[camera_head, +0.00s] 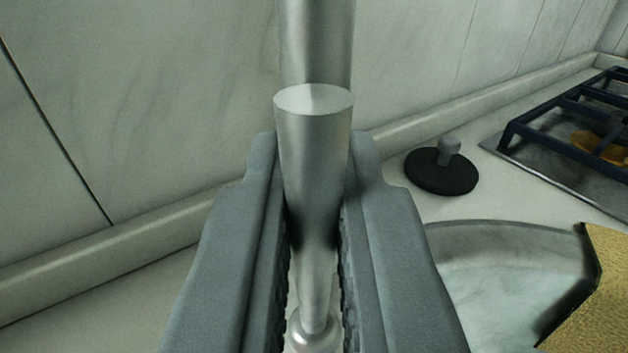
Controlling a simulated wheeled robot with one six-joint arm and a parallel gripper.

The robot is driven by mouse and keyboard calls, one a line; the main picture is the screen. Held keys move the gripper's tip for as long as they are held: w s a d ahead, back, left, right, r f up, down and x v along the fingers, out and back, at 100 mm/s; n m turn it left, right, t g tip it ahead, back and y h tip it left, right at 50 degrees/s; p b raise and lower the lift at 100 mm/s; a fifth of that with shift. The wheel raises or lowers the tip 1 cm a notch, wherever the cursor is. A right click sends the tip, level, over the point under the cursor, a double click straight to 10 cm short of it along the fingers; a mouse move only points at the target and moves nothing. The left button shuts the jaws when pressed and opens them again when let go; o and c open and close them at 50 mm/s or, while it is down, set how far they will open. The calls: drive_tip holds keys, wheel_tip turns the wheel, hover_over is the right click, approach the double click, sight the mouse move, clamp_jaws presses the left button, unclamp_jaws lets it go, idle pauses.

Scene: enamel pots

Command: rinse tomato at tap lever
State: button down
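The tap lever (314,150) is a smooth metal cylinder with a flat, pale end face, and it narrows downward to a rounded metal joint at the bottom. My gripper (315,215) has one grey finger on each side of the lever. Both ridged pads appear to press against its sides, so it looks shut on the lever. A thicker metal column (316,40), perhaps part of the tap, rises behind the lever to the top edge. No tomato is in view.
A round sink basin (490,265) lies at the lower right, partly covered by a yellow rough-textured object (600,285). A black plug (441,172) with a grey knob sits on the pale counter. A dark hob grate (560,135) stands at far right. A pale wall (150,110) is behind.

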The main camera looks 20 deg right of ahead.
drive_tip(key=shift+s, duration=0.1)
drive_tip(key=shift+s+a+t+h, duration=0.15)
drive_tip(key=shift+s+t+h, duration=0.2)
drive_tip(key=shift+t, duration=0.35)
drive_tip(key=c, duration=1.7)
unclamp_jaws()
drive_tip(key=v, duration=1.7)
drive_tip(key=shift+s, duration=0.25)
